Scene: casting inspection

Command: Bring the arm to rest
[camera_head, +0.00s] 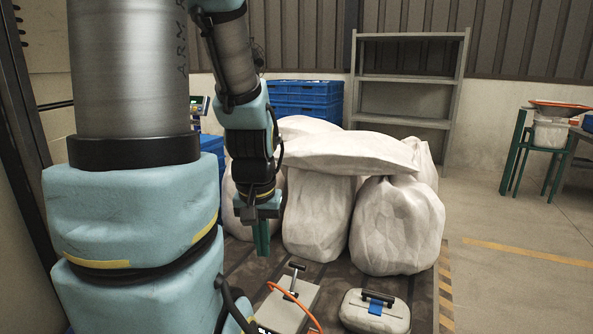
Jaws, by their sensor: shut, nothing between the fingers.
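My arm rises on the left of the head view and its far links hang down in the middle left. My gripper (262,248) points downward with its green fingers together and nothing visible between them. It hangs in front of the white sacks (318,215), near the left one, and I cannot tell whether it touches them. The upper part of my arm goes out of the picture at the top.
Several stuffed sacks, one lying across the others, stand ahead on a dark surface (340,280). A grey case (385,318) lies at the front. Blue crates (306,97) and a grey shelf (405,78) stand behind.

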